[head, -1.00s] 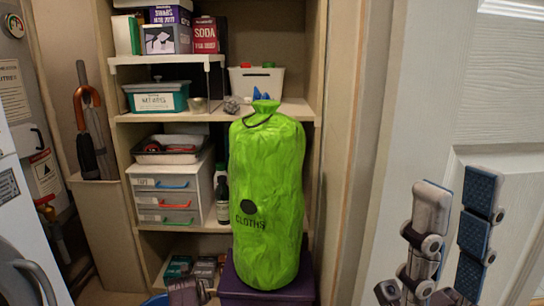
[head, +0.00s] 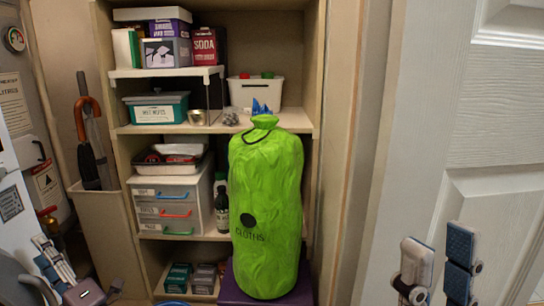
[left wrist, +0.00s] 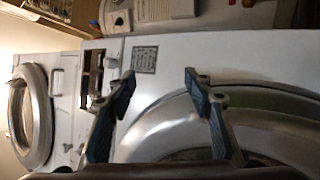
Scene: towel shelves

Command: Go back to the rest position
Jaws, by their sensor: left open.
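My left gripper (head: 52,262) is at the lower left of the head view, in front of a white machine. In the left wrist view its two blue-padded fingers (left wrist: 160,88) stand apart with nothing between them, facing the white machine front (left wrist: 150,58) and its round door (left wrist: 240,110). My right gripper (head: 438,255) is at the lower right of the head view, in front of the white door. Its two fingers are apart, with nothing seen between them.
A green cloths bag (head: 266,200) stands upright on a purple box (head: 232,292) before the shelves (head: 300,122). The shelves hold boxes, bins and a drawer unit (head: 166,210). An umbrella (head: 90,125) stands in a beige bin (head: 108,225). A panelled door (head: 490,130) is at right.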

